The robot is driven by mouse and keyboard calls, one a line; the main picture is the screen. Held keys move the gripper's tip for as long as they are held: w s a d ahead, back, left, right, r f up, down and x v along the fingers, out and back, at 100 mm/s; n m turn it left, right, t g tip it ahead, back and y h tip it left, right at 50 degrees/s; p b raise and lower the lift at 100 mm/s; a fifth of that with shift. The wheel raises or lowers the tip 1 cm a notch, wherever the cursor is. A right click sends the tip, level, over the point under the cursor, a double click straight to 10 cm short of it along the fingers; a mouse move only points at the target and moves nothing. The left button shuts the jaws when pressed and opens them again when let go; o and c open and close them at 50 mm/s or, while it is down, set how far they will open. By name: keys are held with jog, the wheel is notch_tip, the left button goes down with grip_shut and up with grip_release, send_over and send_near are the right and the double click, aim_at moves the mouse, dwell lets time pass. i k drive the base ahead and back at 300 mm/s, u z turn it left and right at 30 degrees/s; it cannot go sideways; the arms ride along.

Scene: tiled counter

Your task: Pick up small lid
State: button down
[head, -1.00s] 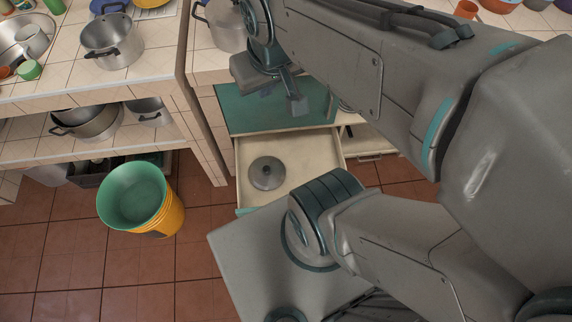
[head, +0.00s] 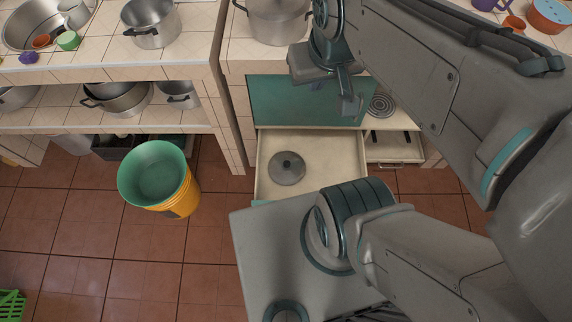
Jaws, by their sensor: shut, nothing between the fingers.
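The small lid (head: 287,168), round and grey metal with a knob in its middle, lies flat in the open drawer (head: 340,147) below the counter. My gripper (head: 348,104) is above and to the right of the lid in the picture, in front of the green panel over the drawer. It is shut and empty, apart from the lid. One finger shows clearly; the rest of the gripper is partly hidden by its own body.
A large pot (head: 277,22) stands on the counter above the drawer. A stack of yellow and green buckets (head: 160,176) stands on the tiled floor to the left. A second compartment (head: 392,146) is right of the drawer. A shelf with pots (head: 118,99) is at left.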

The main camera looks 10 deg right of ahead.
aim_at(286, 167)
jog(key=z, duration=2.1)
jog(key=i, duration=1.15)
jog(key=u, duration=2.6)
